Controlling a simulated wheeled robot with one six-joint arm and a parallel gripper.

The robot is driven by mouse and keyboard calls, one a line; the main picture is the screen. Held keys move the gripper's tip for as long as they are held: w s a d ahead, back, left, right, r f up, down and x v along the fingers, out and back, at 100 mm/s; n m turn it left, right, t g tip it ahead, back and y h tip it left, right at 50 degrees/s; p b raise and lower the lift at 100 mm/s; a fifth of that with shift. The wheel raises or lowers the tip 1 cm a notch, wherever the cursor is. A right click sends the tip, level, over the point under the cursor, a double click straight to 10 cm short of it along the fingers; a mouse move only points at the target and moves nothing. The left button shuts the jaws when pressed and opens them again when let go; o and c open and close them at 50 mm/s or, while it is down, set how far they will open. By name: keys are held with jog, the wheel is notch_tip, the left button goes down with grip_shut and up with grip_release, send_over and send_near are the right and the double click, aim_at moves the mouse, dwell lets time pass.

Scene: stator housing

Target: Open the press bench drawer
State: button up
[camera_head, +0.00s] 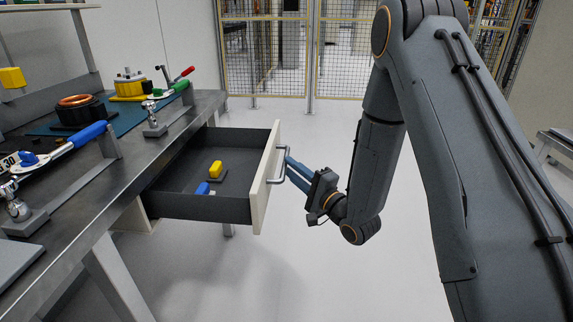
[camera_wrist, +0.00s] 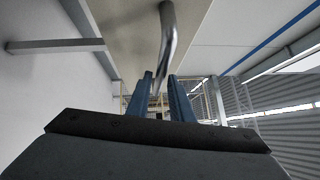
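The press bench drawer (camera_head: 228,208) is dark grey with a cream front panel (camera_head: 267,178). It stands pulled well out from under the bench top in the head view. Its metal bar handle (camera_head: 284,163) is on the front panel and also shows in the wrist view (camera_wrist: 167,35). My gripper (camera_head: 291,168) is at the handle, in front of the panel. In the wrist view its blue fingers (camera_wrist: 161,80) lie on either side of the bar, with a small gap showing between them; it looks open around the handle. Exact contact is hard to see.
The bench top (camera_head: 140,160) carries clamps, a copper-wound part (camera_head: 76,108) and a yellow part (camera_head: 130,85). A mesh fence (camera_head: 265,55) stands behind. The floor right of the drawer is clear.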

jog(key=shift+v, duration=2.25)
jog(key=shift+w, duration=0.1)
